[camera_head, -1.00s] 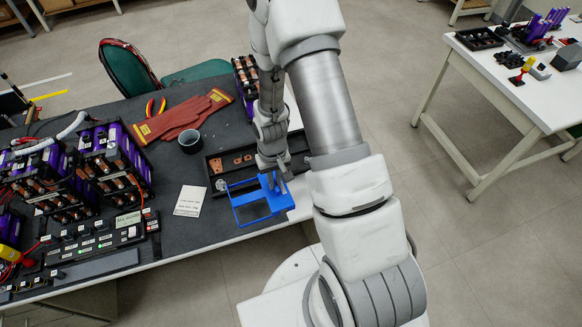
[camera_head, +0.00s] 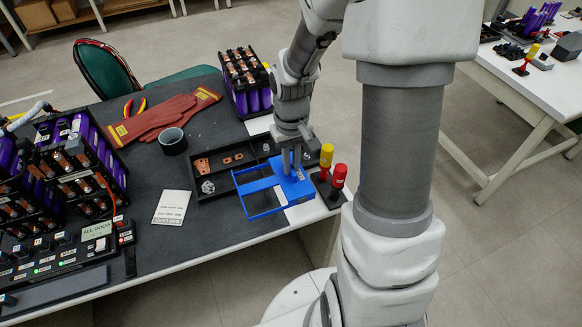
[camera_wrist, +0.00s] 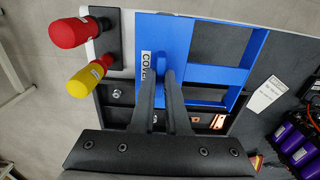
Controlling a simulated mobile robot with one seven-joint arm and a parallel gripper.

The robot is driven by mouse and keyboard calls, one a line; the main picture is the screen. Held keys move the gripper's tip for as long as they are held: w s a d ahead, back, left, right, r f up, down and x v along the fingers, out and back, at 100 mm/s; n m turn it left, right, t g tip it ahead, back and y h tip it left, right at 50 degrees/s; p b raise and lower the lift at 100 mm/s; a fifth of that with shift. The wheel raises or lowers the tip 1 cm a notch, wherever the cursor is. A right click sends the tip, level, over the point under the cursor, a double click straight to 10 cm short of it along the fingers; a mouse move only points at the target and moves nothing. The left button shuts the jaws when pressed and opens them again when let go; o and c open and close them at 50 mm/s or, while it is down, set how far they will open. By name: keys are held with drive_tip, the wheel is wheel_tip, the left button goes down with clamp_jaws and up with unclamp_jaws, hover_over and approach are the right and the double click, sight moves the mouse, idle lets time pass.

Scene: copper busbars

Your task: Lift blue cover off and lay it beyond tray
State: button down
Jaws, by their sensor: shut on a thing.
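The blue cover (camera_head: 261,204) is a frame with open windows and a solid end. My gripper (camera_head: 290,172) is shut on the solid end of it, by a raised grip. The wrist view shows the blue cover (camera_wrist: 217,75) with a "COVER" label beside the fingertips of my gripper (camera_wrist: 160,75). The black tray (camera_head: 222,192) holds small copper pieces and lies on the table, partly behind the cover and my arm. The cover overlaps the tray's near edge in the head view. I cannot tell whether it touches the tray or table.
A red-handled tool (camera_head: 339,176) and a yellow-handled tool (camera_head: 326,155) stand upright right of the cover. A white card (camera_head: 172,207), a dark cup (camera_head: 173,141) and gloves (camera_head: 165,118) lie left. A purple-celled battery module (camera_head: 246,82) stands behind the tray.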

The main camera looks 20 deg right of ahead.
drive_tip(key=shift+f+b, duration=3.15)
drive_tip(key=shift+f, duration=0.8)
drive_tip(key=shift+f+b, duration=0.35)
drive_tip(key=shift+f, duration=0.1)
drive_tip(key=c, duration=0.8)
unclamp_jaws()
drive_tip(key=shift+c, duration=0.2)
drive_tip(key=shift+r, duration=0.1)
wheel_tip(320, 180, up, 8)
drive_tip(key=p, duration=0.6)
drive_tip(key=shift+p, duration=0.35)
